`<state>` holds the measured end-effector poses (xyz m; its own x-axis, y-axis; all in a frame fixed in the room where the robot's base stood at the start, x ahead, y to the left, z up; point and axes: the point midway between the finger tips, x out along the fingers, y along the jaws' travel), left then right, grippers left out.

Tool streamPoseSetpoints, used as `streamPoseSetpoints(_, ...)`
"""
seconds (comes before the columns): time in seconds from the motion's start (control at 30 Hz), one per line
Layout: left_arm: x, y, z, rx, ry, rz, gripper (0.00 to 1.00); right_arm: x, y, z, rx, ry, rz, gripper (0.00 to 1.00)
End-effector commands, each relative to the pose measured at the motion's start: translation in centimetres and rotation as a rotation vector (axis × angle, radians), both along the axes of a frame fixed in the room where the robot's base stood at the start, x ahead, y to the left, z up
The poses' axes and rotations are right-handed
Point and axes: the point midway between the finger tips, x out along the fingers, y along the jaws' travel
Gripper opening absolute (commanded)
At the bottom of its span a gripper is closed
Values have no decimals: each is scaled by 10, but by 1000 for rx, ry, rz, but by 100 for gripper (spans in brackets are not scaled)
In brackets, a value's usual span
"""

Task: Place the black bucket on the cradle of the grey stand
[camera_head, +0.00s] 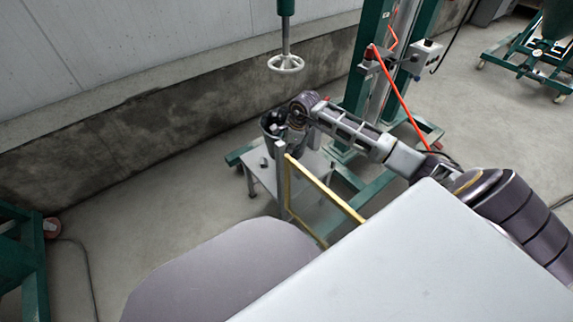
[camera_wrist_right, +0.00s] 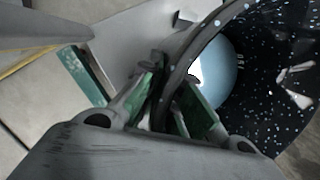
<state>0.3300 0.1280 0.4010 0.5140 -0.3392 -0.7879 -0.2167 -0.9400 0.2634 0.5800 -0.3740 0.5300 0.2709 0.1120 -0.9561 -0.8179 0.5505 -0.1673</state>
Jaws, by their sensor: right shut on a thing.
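The black bucket (camera_head: 268,124) is at the grey stand (camera_head: 257,166), over its top, in the head view. I cannot tell if it rests on the cradle, because my arm and a stand post hide part of it. My right gripper (camera_head: 291,124) is at the bucket's right side. In the right wrist view, the gripper (camera_wrist_right: 170,88) is shut on the rim of the bucket (camera_wrist_right: 268,65), one finger on each side of the wall. The bucket is black with white specks inside, and a pale round patch shows in it. My left gripper is not in view.
A yellow frame (camera_head: 322,187) stands at the near right of the stand. A mixer shaft with a pale wheel (camera_head: 286,63) hangs above and behind the bucket. A green column (camera_head: 364,75) with an orange hose rises behind my right arm. Open floor lies to the left.

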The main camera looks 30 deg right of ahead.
Motion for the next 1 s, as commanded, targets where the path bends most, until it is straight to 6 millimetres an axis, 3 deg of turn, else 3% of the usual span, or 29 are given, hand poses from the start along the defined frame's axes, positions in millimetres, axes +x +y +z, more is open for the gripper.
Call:
streamPoseSetpoints(0.3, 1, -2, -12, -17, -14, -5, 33, 2, 0, -36, 1, -6, 0, 0)
streamPoseSetpoints(0.8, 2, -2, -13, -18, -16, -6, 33, 2, 0, -41, 0, -6, -1, 0)
streamPoseSetpoints(1.0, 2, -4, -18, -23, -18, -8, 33, 1, 0, -55, 1, -5, -1, 0)
